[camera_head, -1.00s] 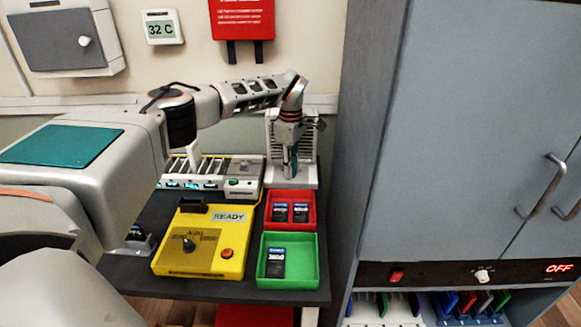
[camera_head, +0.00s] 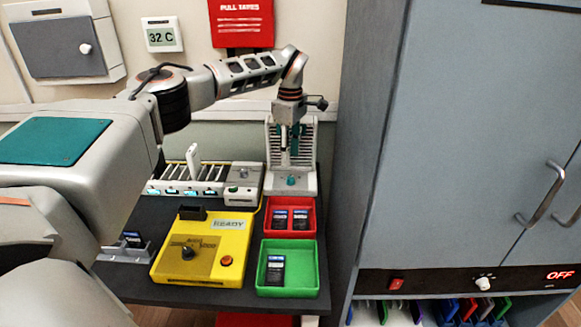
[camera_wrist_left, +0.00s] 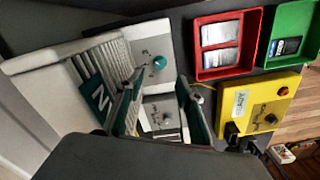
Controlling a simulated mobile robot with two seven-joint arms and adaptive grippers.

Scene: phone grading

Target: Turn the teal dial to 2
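The teal dial (camera_head: 291,181) is a small round knob on the pale base of the ribbed grey device (camera_head: 277,184) at the back of the table. It also shows in the left wrist view (camera_wrist_left: 159,62), where its number marks are too small to read. My left gripper (camera_head: 291,152) points down just above the dial, apart from it. In the left wrist view the two teal-padded fingers (camera_wrist_left: 160,96) are spread with nothing between them, and the dial lies beyond them. My right gripper is in neither view.
A red tray (camera_head: 269,232) and a green tray (camera_head: 262,272) hold phones in front of the device. A yellow READY box (camera_head: 210,262) and a slotted rack (camera_head: 212,184) stand to the left. A tall grey cabinet (camera_head: 450,130) closes off the right side.

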